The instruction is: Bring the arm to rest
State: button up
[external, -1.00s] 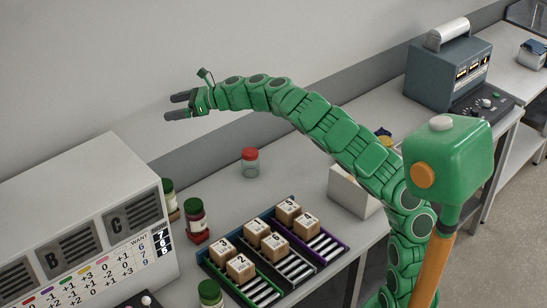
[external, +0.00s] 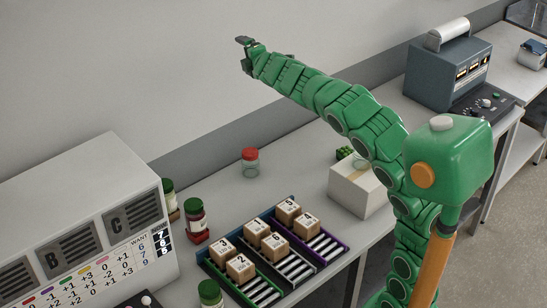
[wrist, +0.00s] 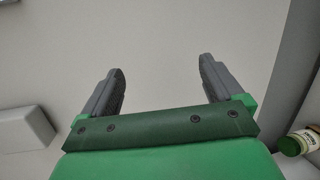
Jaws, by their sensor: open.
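My gripper (external: 244,53) is up in the air in front of the wall, well above the bench, at the end of my raised green arm. In the wrist view my gripper (wrist: 160,85) has its two grey fingers wide apart, with only pale wall between them. It holds nothing and touches nothing.
A tray (external: 320,262) of numbered boxes, a red-lidded jar (external: 250,163), several green-lidded jars and a white box (external: 356,190) stand on the bench. A grey panelled cabinet (external: 80,215) is at left, a dark machine (external: 447,72) at back right. The air around my gripper is clear.

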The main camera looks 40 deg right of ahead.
jog(key=s+a+f+m+g, duration=0.1)
jog(key=s+f+m+g, duration=0.6)
jog(key=s+f+m, duration=0.65)
jog(key=s+a+f+m+g+y, duration=0.1)
jog(key=s+a+f+g+y, duration=0.2)
jog(key=s, duration=0.5)
jog(key=s+a+f+m+g, duration=0.1)
jog(key=s+a+f+g, duration=0.1)
jog(key=s+a+f, duration=0.5)
jog(key=s+a+f+m+g+y, duration=0.1)
jog(key=s+f+g+y, duration=0.15)
jog(key=s, duration=0.75)
jog(key=s+d+f+g+h, duration=0.1)
jog(key=s+d, duration=0.3)
jog(key=s, duration=0.4)
jog(key=s+d+f+g+h, duration=0.1)
jog(key=s+d+f, duration=0.3)
jog(key=s, duration=0.4)
jog(key=shift+s+d+g, duration=0.35)
jog(key=shift+d, duration=0.2)
jog(key=shift+f+m, duration=0.1)
jog(key=shift+m, duration=0.15)
